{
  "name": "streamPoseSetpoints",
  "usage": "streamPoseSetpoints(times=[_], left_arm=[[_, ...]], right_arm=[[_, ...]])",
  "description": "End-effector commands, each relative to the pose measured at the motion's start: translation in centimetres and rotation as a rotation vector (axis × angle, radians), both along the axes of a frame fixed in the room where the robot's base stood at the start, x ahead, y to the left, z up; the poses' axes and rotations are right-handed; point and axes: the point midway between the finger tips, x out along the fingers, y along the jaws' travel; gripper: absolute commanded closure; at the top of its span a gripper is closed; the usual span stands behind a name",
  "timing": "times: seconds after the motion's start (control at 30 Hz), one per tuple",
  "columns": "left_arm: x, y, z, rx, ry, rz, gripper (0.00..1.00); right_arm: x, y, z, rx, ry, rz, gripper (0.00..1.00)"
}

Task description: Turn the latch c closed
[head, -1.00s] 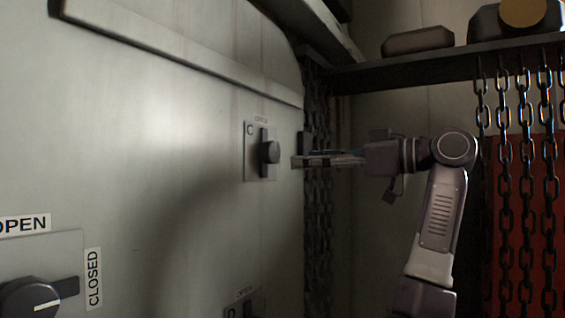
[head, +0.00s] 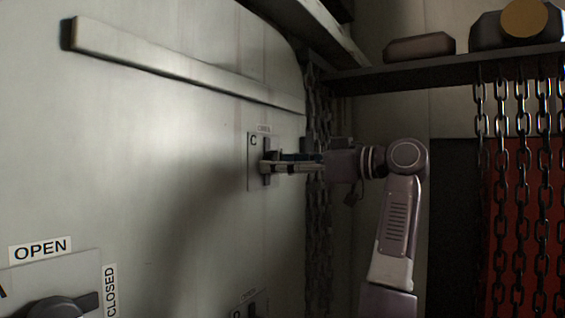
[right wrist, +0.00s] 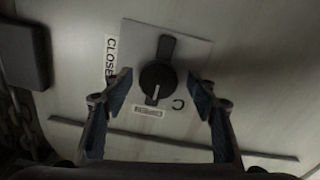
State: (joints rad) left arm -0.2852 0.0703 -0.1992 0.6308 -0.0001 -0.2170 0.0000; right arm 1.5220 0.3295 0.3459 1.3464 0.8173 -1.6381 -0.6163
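Latch c is a dark round knob with a bar handle on a square plate marked C (head: 253,176). In the head view its handle (head: 266,180) stands upright under a small label, partly hidden by my right gripper (head: 272,163). In the right wrist view the knob (right wrist: 157,78) lies between the two spread fingers of the right gripper (right wrist: 160,76), with gaps at both sides. My left gripper is not in view.
A larger latch (head: 58,306) with OPEN and CLOSED labels is at lower left. Another latch plate (head: 248,303) shows below latch c. A long raised bar (head: 180,65) crosses the panel above. Chains (head: 521,200) hang at right under a shelf (head: 430,75).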

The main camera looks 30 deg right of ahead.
Motion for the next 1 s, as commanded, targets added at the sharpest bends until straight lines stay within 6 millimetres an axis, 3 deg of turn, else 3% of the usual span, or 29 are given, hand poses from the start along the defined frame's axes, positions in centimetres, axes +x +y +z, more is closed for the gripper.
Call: streamPoseSetpoints(times=[0.07, 0.33, 0.67, 1.0], left_arm=[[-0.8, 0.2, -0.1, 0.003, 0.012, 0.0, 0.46], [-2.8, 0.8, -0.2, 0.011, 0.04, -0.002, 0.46], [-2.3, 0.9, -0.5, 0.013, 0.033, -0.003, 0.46], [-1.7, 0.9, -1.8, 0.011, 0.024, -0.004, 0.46]], right_arm=[[0.0, 0.0, 0.0, 0.0, 0.0, 0.0, 0.58], [0.0, 0.0, 0.0, 0.0, 0.001, 0.0, 0.88], [0.0, 0.0, -0.2, 0.039, 0.025, 0.0, 0.88], [0.0, 0.0, -0.3, 0.24, 0.144, -0.001, 0.88]])
